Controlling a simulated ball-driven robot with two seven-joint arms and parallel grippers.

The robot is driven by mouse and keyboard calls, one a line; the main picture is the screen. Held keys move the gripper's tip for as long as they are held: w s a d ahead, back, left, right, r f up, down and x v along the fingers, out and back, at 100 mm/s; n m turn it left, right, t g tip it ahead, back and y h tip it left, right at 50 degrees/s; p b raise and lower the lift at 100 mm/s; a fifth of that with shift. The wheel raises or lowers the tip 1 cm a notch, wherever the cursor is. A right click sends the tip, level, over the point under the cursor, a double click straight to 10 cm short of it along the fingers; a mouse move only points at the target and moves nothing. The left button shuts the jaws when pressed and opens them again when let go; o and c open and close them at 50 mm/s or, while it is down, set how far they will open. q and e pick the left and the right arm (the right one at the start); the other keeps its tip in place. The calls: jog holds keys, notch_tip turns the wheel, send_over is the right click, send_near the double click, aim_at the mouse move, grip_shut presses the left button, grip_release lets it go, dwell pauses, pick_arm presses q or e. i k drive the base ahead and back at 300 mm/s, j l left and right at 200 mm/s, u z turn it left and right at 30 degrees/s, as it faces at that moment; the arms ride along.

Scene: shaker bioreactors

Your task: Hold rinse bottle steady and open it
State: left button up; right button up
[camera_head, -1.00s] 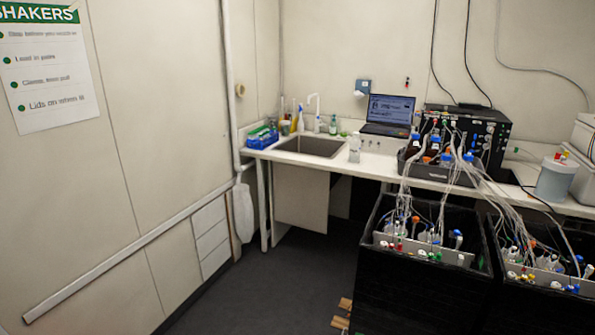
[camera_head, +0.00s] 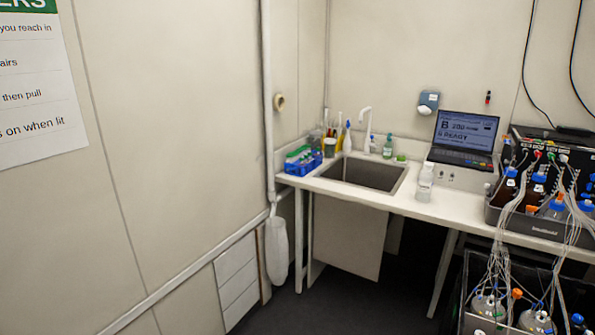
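A pale, translucent bottle with a whitish top (camera_head: 425,182) stands upright on the counter, just right of the sink. It may be the rinse bottle, but no label is readable. I cannot tell for sure which of these is the rinse bottle. Neither of my grippers is in view, and nothing is touching the bottles.
The sink (camera_head: 401,181) is set in the white counter (camera_head: 455,207). A blue rack (camera_head: 301,163) stands left of it. A laptop (camera_head: 465,139) and a grey tray (camera_head: 545,226) of tubed bottles are to the right. Dark floor lies open before the counter.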

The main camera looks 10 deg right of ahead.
aim_at(426, 177)
jog(key=i+z, duration=0.15)
jog(key=i, duration=0.65)
jog(key=i+j+z, duration=0.15)
jog(key=i, duration=0.65)
